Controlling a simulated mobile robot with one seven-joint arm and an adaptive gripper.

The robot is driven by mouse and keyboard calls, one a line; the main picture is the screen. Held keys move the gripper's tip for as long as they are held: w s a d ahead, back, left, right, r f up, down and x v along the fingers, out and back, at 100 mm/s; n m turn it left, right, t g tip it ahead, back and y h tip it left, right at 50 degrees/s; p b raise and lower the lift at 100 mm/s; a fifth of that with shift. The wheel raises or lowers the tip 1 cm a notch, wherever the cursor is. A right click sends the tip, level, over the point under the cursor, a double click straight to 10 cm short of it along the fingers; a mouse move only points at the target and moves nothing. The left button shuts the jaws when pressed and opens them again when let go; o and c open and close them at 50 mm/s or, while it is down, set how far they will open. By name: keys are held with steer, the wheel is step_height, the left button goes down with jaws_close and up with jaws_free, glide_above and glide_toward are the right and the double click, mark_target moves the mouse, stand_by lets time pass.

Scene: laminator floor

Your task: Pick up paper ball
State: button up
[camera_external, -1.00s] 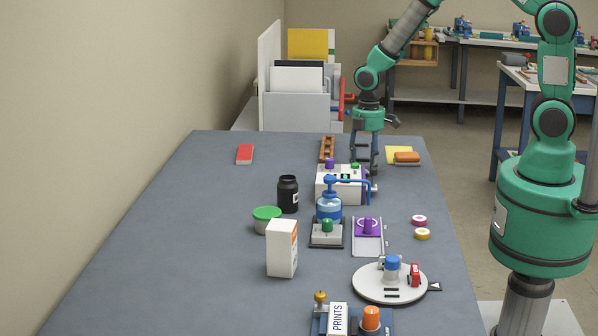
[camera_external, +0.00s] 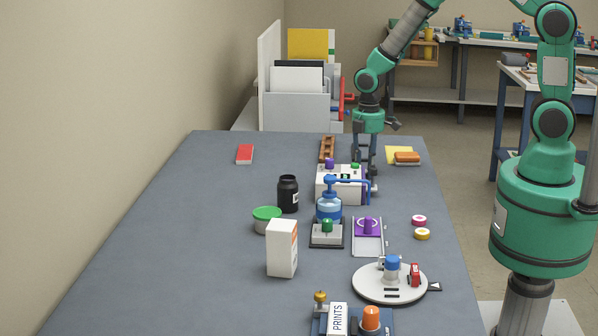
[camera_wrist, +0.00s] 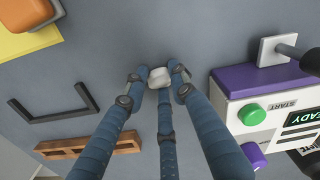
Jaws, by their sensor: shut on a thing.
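The paper ball (camera_wrist: 159,77) is small and whitish. It sits between the fingertips of my gripper (camera_wrist: 158,84) in the wrist view, and the fingers are closed around it. In the external view my gripper (camera_external: 364,160) points down at the far part of the table, behind the white machine. The ball cannot be made out in that view. I cannot tell whether it touches the table.
The white machine with a purple edge (camera_wrist: 262,80) and green START button stands close on the right in the wrist view. A black angular bracket (camera_wrist: 55,116), a wooden rack (camera_wrist: 92,147) and a yellow pad (camera_wrist: 25,44) lie on the left. Grey table around the ball is bare.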

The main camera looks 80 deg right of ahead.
stand_by(0.3)
steer(key=shift+r+p, duration=0.3)
steer(key=shift+r, duration=0.5)
step_height(320, 180, up, 2)
steer(key=shift+r+p, duration=0.25)
steer(key=shift+p, duration=0.15)
steer(key=s+a, duration=0.1)
steer(key=s, duration=0.4)
steer(key=s+a+p, duration=0.1)
steer(key=s+a, duration=0.1)
steer(key=s, duration=0.3)
steer(key=s+a+r+p, duration=0.1)
steer(key=s+a, duration=0.1)
steer(key=s, duration=0.3)
steer(key=shift+s, duration=0.1)
